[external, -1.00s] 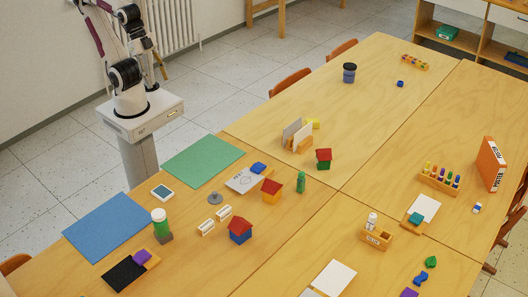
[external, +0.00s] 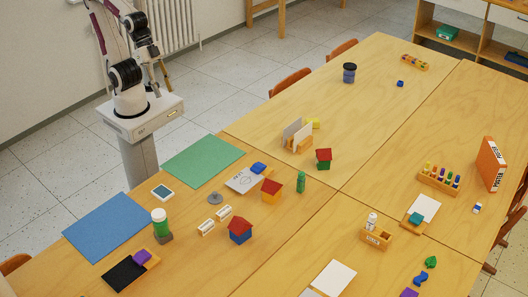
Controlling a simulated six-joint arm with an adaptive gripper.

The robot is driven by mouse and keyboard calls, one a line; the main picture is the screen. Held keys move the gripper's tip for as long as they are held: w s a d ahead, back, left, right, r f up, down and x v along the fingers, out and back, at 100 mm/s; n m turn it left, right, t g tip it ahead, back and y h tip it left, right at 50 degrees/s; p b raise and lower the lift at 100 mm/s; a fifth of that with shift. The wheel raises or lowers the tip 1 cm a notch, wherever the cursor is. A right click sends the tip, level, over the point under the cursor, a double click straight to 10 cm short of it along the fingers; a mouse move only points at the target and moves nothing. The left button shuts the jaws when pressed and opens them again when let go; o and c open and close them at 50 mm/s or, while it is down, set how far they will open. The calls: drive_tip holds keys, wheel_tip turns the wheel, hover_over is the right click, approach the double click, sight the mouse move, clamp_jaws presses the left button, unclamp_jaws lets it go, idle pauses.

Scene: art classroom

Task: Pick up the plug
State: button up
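A small grey round piece with a raised knob (external: 215,198) lies on the near table, right of the blue mat and below the green mat. It may be the plug, but it is too small to be sure. My gripper is not clearly visible: my arm is folded above its white pedestal at the upper left, well away from the table objects. The arm's end is small and partly hidden behind its own links, so its fingers cannot be made out.
Around the grey piece stand white slotted blocks (external: 206,227), a red-roofed blue house (external: 240,230), an orange house (external: 271,190), a green-and-white bottle (external: 160,224) and a drawing sheet (external: 243,181). The green mat (external: 203,160) and blue mat (external: 121,226) are bare.

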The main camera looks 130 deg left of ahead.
drive_tip(key=w+d+f+n+t, duration=0.1)
drive_tip(key=w+d+f, duration=0.2)
drive_tip(key=w+f, duration=0.45)
drive_tip(key=w+d+f+n+t, duration=0.1)
drive_tip(key=w+d+f, duration=0.25)
drive_tip(key=w, duration=0.75)
drive_tip(key=w+f+t+y, duration=0.15)
drive_tip(key=w+f, duration=0.25)
drive_tip(key=f, duration=0.5)
drive_tip(key=t+y, duration=0.1)
drive_tip(key=t, duration=0.1)
approach(215, 196)
drive_tip(key=shift+w+a+r+n, duration=0.3)
drive_tip(key=shift+w+a, duration=0.2)
drive_tip(key=shift+w, duration=0.35)
drive_tip(key=shift+s+a+f+t+y, duration=0.15)
drive_tip(key=shift+s+f+t+y, duration=0.15)
drive_tip(key=shift+f, duration=0.3)
drive_tip(key=shift+w, duration=0.15)
drive_tip(key=shift+x, duration=1.15)
